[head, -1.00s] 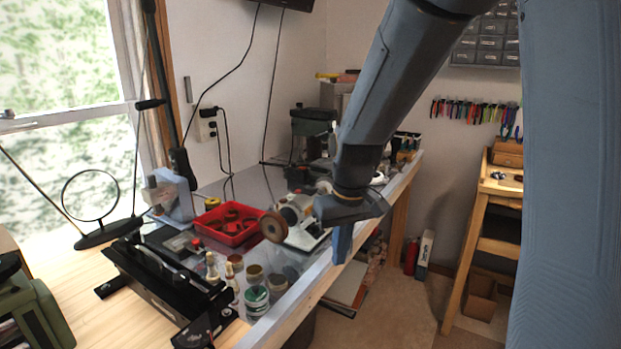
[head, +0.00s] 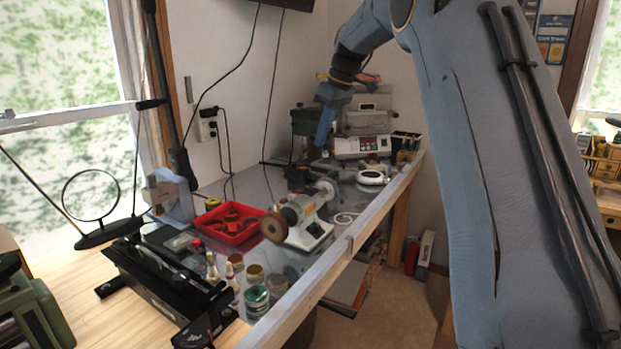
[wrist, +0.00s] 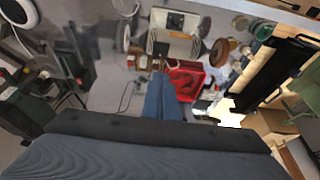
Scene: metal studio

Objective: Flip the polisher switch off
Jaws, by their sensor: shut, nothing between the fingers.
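The polisher (head: 298,218) stands on the grey bench top, a white and beige machine with a brown wheel at its left end and a pale wheel at its right end. It also shows upside down near the top of the wrist view (wrist: 176,38), with a dark patch on its base. I cannot make out the switch's position. My gripper (head: 322,142) is raised above the bench, behind the polisher and apart from it. Its blue fingers are shut and empty, and in the wrist view they (wrist: 160,78) point toward the polisher and red tray.
A red tray (head: 236,238) lies left of the polisher. Several jars (head: 256,298) and a black device (head: 165,285) stand nearer the front. A machine with a control panel (head: 360,146) and a round white object (head: 371,178) are at the back. The bench's front edge (head: 340,255) runs along the right.

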